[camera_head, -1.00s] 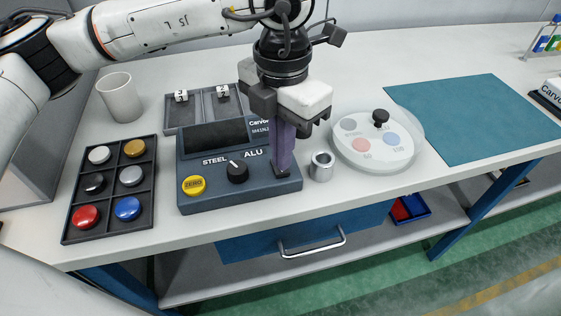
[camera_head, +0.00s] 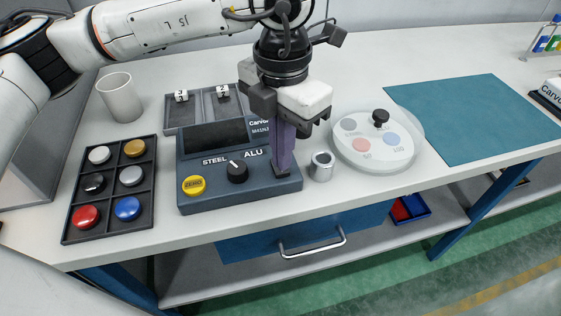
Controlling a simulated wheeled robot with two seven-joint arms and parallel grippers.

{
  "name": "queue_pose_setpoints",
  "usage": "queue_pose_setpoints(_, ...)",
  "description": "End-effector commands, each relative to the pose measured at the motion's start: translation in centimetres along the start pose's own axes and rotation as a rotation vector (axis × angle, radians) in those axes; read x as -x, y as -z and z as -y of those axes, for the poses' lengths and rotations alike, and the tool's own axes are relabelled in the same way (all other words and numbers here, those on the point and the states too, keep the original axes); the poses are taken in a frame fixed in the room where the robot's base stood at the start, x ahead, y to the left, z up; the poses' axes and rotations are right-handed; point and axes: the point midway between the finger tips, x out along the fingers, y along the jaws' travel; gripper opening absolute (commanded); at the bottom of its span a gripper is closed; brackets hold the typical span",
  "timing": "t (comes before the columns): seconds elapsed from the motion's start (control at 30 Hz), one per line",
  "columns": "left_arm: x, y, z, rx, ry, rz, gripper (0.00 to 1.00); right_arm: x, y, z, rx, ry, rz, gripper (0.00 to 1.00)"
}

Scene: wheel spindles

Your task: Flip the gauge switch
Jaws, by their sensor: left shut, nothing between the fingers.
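The dark blue gauge box (camera_head: 215,202) stands on the bench with a dark screen, a yellow ZERO button (camera_head: 193,186) and a black knob (camera_head: 237,171) between the STEEL and ALU labels. The knob's white mark points up and slightly left, toward STEEL. My left gripper (camera_head: 282,168) is shut and empty, pointing down, with its fingertips at the right end of the box's top, right of the knob. A small dark part shows at the fingertips, mostly hidden; I cannot tell whether they touch it. My right gripper is not in view.
A metal ring (camera_head: 321,167) stands close to the right of the box. A round white dish (camera_head: 377,141) with coloured spots lies beyond it. A black tray of coloured caps (camera_head: 108,189) and a cup (camera_head: 119,97) are on the left. A teal mat (camera_head: 475,118) lies bare at right.

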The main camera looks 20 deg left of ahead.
Motion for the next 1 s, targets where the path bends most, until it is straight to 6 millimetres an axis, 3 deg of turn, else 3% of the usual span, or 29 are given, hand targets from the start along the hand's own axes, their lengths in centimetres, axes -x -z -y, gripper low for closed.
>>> queue_pose_setpoints(1.0, -1.3, 0.0, 0.0, 0.0, 0.0, 0.0, 0.0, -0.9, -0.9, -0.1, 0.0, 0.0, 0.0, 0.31)
